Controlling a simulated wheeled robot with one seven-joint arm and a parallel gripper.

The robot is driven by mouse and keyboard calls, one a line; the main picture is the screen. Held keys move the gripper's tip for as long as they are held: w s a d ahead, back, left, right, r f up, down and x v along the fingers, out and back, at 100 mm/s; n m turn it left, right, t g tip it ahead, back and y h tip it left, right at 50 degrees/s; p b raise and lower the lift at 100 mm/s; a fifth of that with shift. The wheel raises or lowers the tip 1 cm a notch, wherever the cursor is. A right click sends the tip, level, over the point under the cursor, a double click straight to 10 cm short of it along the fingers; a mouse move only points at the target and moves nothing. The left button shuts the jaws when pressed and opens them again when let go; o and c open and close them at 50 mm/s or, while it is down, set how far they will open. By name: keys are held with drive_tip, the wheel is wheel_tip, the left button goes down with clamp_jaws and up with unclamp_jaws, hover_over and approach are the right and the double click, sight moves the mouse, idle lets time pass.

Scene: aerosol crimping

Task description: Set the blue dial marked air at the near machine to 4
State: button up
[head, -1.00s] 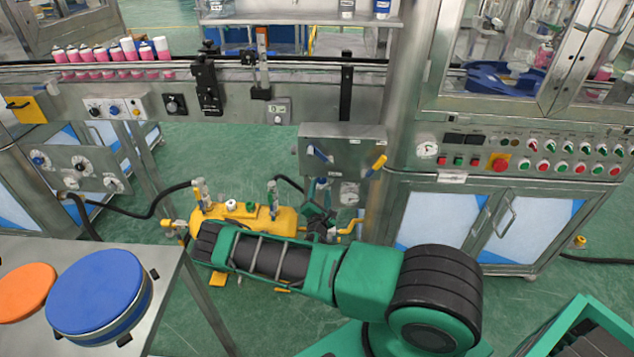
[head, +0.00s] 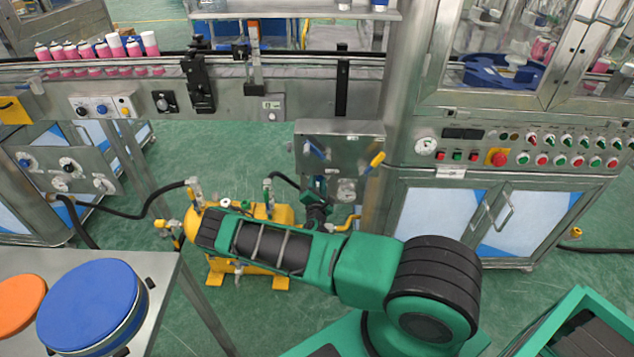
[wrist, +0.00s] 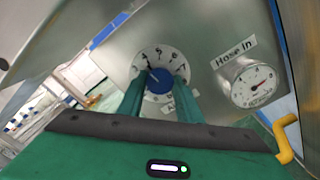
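The blue air dial (wrist: 159,80) sits on a white numbered plate on a grey metal panel in the wrist view. The numbers 4, 5, 6 and 7 show along its upper edge. A mark on the knob points up and left, towards about the 4; the exact reading is hard to tell. My gripper (wrist: 162,88) has its two green fingers apart, one on each side of the knob; whether they touch it cannot be told. The label below is partly hidden. In the head view my gripper (head: 318,193) is at the panel's lower part and hides the dial.
A "Hose In" gauge (wrist: 252,82) is just right of the dial, with a yellow handle (wrist: 288,138) below it. The panel (head: 345,140) also carries blue and yellow valve handles. A yellow tank (head: 275,213) stands behind my arm.

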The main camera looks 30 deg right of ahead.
drive_tip(key=shift+m, duration=0.7)
drive_tip(key=shift+f, duration=0.1)
drive_tip(key=o, duration=1)
drive_tip(key=shift+o, duration=0.2)
drive_tip(key=shift+s+a, duration=0.1)
